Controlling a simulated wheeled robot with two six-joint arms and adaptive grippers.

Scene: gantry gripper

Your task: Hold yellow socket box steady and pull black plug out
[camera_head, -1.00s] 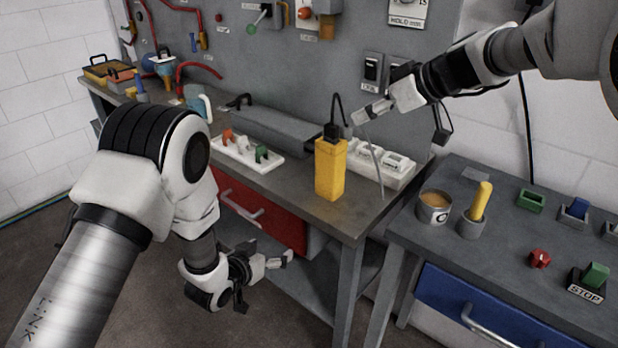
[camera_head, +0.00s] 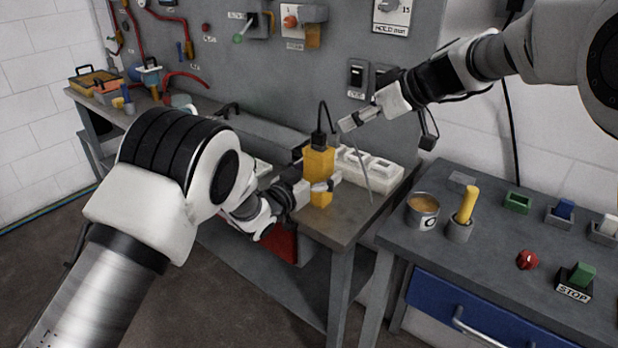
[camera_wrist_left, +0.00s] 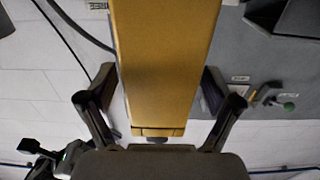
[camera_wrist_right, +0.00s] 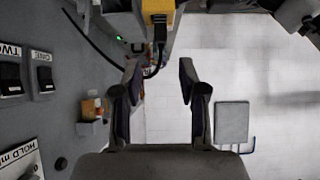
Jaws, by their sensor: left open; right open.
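The yellow socket box (camera_head: 318,170) stands upright near the front edge of the workbench. The black plug (camera_head: 319,139) sits in its top, with a black cord rising from it. My left gripper (camera_head: 322,187) is at the lower part of the box. In the left wrist view the yellow box (camera_wrist_left: 165,60) lies between its open fingers, with a gap visible on each side. My right gripper (camera_head: 350,122) is open, above and to the right of the plug. In the right wrist view the plug (camera_wrist_right: 159,32) shows beyond the open, empty fingers.
A white socket strip (camera_head: 375,168) lies on the bench behind and right of the box. The right-hand table holds a can (camera_head: 423,210), a yellow-handled tool in a cup (camera_head: 461,228) and a STOP block (camera_head: 574,290). A grey panel stands behind.

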